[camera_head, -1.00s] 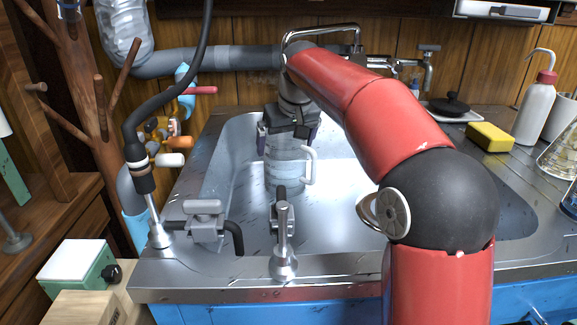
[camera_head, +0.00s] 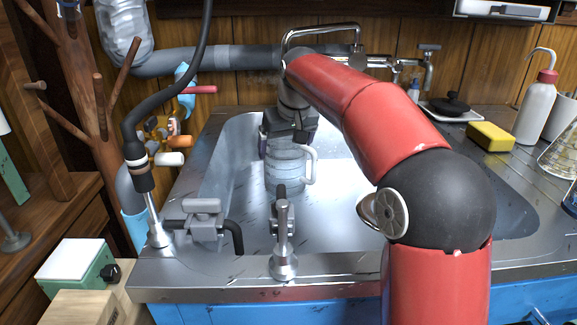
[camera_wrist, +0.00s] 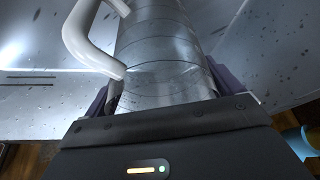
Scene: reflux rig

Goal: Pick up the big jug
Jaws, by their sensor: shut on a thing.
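The big jug (camera_head: 285,167) is a clear, ringed vessel with a white handle (camera_head: 309,165). It is upright in the steel sink, in the middle of the head view. My gripper (camera_head: 288,138) is over the jug from above and shut on its upper part, with a finger on either side. In the wrist view the jug (camera_wrist: 165,60) runs away from my gripper (camera_wrist: 170,100), between the dark purple finger pads. Its handle (camera_wrist: 85,40) is at the left. I cannot tell whether the jug's base touches the sink floor.
The steel sink (camera_head: 335,235) has a front tap (camera_head: 284,240) close before the jug and a grey valve (camera_head: 203,220) to its left. A yellow sponge (camera_head: 490,137) and a white wash bottle (camera_head: 535,112) stand on the right counter. A wooden branched stand (camera_head: 85,100) is at left.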

